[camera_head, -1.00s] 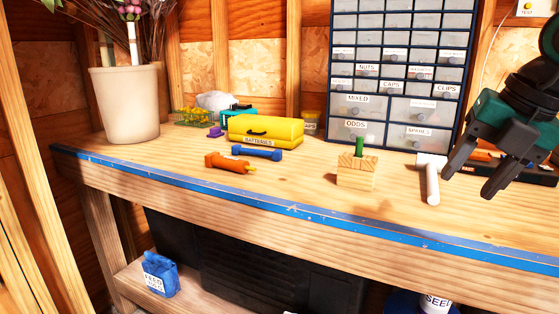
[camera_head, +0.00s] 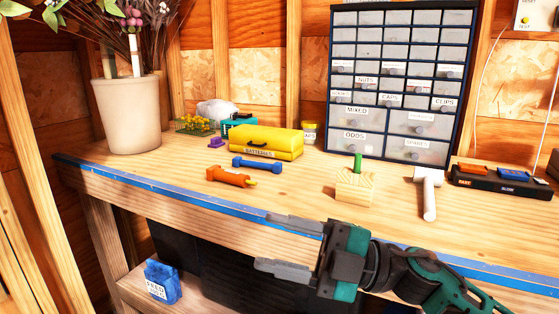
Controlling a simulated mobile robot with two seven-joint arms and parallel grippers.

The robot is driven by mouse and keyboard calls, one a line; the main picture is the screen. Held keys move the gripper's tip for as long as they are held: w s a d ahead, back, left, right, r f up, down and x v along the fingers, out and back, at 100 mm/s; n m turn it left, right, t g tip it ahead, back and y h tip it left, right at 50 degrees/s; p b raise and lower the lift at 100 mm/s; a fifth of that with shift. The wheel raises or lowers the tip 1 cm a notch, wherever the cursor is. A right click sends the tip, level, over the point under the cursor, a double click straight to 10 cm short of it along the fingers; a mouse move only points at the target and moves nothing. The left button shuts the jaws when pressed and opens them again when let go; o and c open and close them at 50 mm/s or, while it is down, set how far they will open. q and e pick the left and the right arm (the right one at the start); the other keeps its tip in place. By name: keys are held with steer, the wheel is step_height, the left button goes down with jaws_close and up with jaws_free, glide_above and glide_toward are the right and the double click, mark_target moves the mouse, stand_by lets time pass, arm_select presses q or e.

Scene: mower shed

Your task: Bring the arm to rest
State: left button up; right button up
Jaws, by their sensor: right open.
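My right gripper (camera_head: 278,244) shows in the head view at the lower middle, in front of the bench's blue front edge. Its arm comes in from the lower right. Its two grey fingers point left and are spread apart, with nothing between them. My left gripper is not in view.
The wooden bench (camera_head: 310,185) holds a yellow batteries case (camera_head: 265,140), blue tool (camera_head: 257,164), orange tool (camera_head: 229,177), wooden block (camera_head: 355,186) with a green peg, white tool (camera_head: 428,195), black tray (camera_head: 500,182), drawer cabinet (camera_head: 400,75) and flower pot (camera_head: 128,115). A blue bag (camera_head: 162,281) sits below.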

steer(key=w+d+f+m+t+h+p, duration=0.1)
steer(key=d+f+m+t+h, duration=0.45)
steer(key=f+m+t, duration=0.4)
steer(key=w+d+f+m+t+h+p, duration=0.15)
steer(key=d+f+m+t+h, duration=0.35)
steer(key=m, duration=0.7)
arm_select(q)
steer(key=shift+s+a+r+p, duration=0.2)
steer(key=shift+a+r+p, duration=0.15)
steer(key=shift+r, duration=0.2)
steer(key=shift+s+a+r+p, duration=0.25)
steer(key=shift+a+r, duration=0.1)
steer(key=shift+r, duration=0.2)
arm_select(e)
steer(key=s+d+f+m+g+h, duration=0.2)
steer(key=s+d+f+m+h, duration=0.1)
steer(key=s+f, duration=0.4)
steer(key=s+d+f+m+g+h, duration=0.3)
steer(key=s+f, duration=0.4)
steer(key=f, duration=0.5)
steer(key=shift+d+h, duration=0.45)
steer(key=shift+h, duration=0.7)
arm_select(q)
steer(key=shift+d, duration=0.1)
arm_select(e)
steer(key=shift+g, duration=0.25)
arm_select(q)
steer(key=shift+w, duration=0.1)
arm_select(e)
steer(key=shift+o, duration=0.4)
